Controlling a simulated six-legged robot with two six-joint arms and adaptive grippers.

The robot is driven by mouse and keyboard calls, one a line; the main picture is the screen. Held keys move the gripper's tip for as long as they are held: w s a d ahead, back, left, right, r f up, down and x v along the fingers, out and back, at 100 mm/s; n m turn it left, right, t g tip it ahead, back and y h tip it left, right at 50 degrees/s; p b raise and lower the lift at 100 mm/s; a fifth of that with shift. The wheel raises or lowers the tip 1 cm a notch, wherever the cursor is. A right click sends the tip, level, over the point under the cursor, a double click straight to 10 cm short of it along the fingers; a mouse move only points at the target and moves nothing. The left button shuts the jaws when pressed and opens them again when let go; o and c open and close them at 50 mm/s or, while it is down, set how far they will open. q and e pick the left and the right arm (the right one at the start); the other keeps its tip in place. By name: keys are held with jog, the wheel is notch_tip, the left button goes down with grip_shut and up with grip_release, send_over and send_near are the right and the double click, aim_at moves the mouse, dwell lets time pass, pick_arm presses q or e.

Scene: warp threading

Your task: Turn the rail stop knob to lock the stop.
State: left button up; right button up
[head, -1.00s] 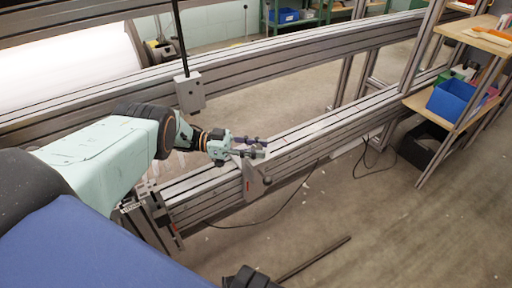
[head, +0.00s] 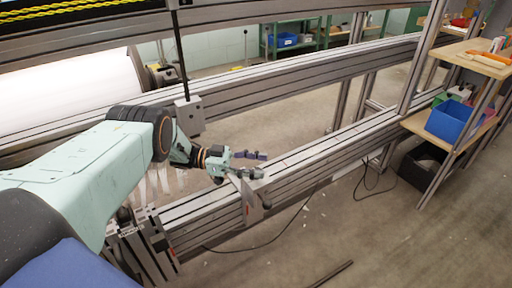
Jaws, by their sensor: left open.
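The rail stop (head: 252,198) is a grey plate clamped on the front of the lower metal rail. Its small dark knob (head: 267,205) sits on the right side of the plate, low down, and is too small to show which way it is turned. My left gripper (head: 256,164) is open, with its two dark fingers apart above the rail, just over the top of the stop. Nothing shows between the fingers. The gripper is above the knob and apart from it. My right gripper is out of view.
The lower rail (head: 340,143) runs back to the right, and a longer rail (head: 300,72) lies behind it. A grey box (head: 189,116) hangs on a dark rod near my left wrist. Shelves with a blue bin (head: 450,120) stand at right. A black cable lies on the floor.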

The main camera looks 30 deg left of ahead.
pick_arm(q)
notch_tip(320, 180, up, 7)
jog(key=shift+r, duration=0.15)
dwell(0.5)
